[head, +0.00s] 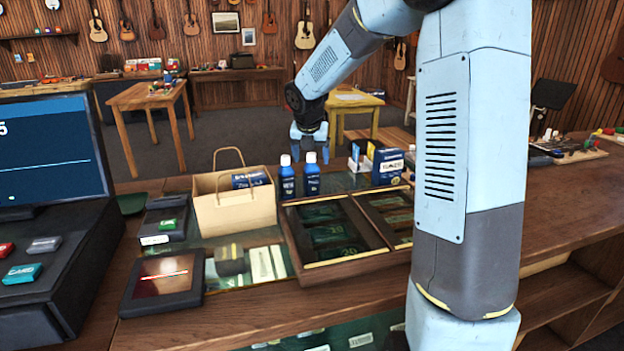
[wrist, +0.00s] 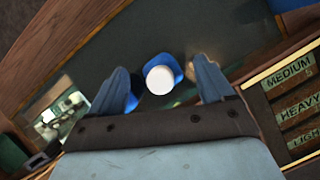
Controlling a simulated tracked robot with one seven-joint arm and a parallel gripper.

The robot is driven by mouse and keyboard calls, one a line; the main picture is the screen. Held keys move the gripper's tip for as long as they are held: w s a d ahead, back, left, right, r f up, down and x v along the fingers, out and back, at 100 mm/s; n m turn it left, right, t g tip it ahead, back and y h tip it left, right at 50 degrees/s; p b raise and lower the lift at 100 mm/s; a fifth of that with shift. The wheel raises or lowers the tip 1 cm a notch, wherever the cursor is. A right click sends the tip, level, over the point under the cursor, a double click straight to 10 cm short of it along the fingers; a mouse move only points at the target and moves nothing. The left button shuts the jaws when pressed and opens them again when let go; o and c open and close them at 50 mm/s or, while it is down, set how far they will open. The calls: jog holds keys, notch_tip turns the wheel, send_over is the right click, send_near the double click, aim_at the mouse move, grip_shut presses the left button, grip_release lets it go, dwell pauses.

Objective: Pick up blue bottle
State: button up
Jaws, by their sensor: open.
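Two blue bottles with white caps stand upright side by side on the counter: a left bottle (head: 287,181) and a right bottle (head: 312,180). My gripper (head: 310,150) points down at the bottle tops, open and empty. In the wrist view a white-capped blue bottle (wrist: 161,79) shows between the two open fingers of my gripper (wrist: 160,72), seen from above. I cannot tell from the wrist view alone which bottle it is. Another blue patch shows beside the left finger, mostly hidden by it.
A paper bag (head: 235,207) stands left of the bottles. Blue and white boxes (head: 387,166) stand close on the right. A glass-topped display tray (head: 325,236) lies in front. In the wrist view its labelled compartments (wrist: 290,82) are at the right.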

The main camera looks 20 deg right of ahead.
jog(key=shift+x, duration=1.25)
jog(key=shift+a, duration=0.1)
jog(key=shift+c, duration=0.2)
grip_shut()
